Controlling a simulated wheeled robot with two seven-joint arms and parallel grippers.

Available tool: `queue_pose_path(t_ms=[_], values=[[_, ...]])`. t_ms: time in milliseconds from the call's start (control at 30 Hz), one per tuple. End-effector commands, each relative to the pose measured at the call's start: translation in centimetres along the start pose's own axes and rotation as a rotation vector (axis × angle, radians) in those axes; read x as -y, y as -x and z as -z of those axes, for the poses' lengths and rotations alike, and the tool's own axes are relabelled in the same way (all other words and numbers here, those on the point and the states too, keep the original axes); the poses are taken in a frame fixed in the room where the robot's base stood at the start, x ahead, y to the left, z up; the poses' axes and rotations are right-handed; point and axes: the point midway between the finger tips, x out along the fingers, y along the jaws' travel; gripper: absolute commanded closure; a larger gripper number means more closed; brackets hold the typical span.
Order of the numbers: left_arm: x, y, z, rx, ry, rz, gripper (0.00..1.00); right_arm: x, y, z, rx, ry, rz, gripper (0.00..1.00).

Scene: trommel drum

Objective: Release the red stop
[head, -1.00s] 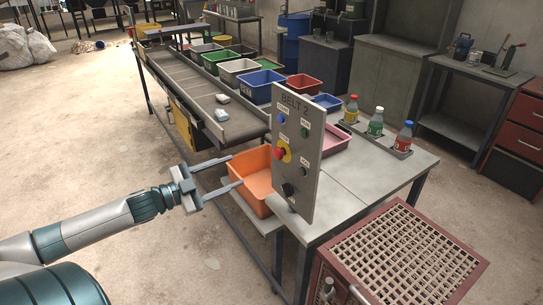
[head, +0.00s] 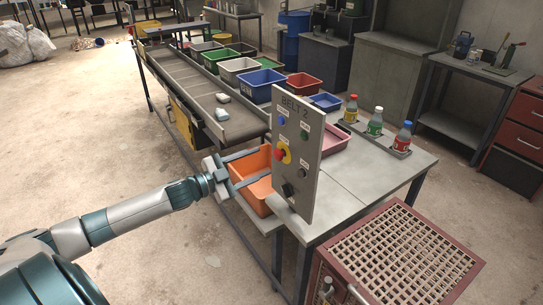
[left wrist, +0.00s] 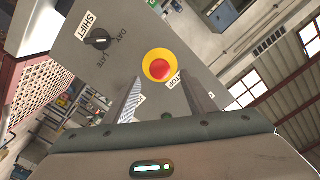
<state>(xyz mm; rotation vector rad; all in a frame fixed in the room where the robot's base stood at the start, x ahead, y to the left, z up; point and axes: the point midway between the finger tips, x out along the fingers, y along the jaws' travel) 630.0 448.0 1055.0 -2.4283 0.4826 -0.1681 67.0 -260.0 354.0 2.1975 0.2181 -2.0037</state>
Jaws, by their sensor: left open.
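The red stop (head: 279,154) is a round red button on a yellow base, on the front of the grey upright panel (head: 297,135) marked BELT 2. In the left wrist view the red stop (left wrist: 160,69) shows just beyond and between the fingertips, beside a STOP label. My left gripper (head: 254,168) is open and empty, pointing at the panel from the left, with a gap to the button. Its fingers also show in the left wrist view (left wrist: 162,92). My right gripper is not in view.
The panel also carries a blue button (head: 281,120) and a black selector knob (head: 288,190). An orange bin (head: 262,194) sits just behind and below my left gripper. A red crate with a grid top (head: 398,262) stands at the front right. Several bottles stand behind.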

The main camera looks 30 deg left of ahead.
Motion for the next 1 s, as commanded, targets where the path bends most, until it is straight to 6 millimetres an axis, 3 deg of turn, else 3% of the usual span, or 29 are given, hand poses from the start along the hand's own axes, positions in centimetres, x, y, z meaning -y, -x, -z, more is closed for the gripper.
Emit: queue_pose_path(t_ms=[500,1000], values=[[0.2,-5.0,0.1,-0.001,0.001,0.002,0.49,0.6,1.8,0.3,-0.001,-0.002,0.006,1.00],[0.0,-5.7,0.0,-0.001,0.000,0.000,0.49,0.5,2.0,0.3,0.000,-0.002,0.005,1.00]])
